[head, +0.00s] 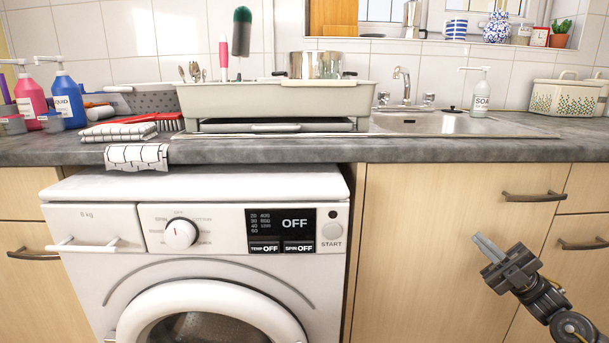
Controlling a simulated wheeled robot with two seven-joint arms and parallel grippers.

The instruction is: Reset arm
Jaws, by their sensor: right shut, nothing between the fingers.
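My right gripper (490,250) is at the lower right, in front of the light wooden cupboard door (430,240). It is shut and empty, its fingers pointing up and to the left, below the countertop's front edge. My left gripper is not in view.
A grey countertop (420,148) runs across the view above a white washing machine (195,215). On it stand a dish rack (275,100), a soap dispenser (480,95), a blue bottle (68,100) and a pink bottle (30,98). The sink (440,122) is right of the rack.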

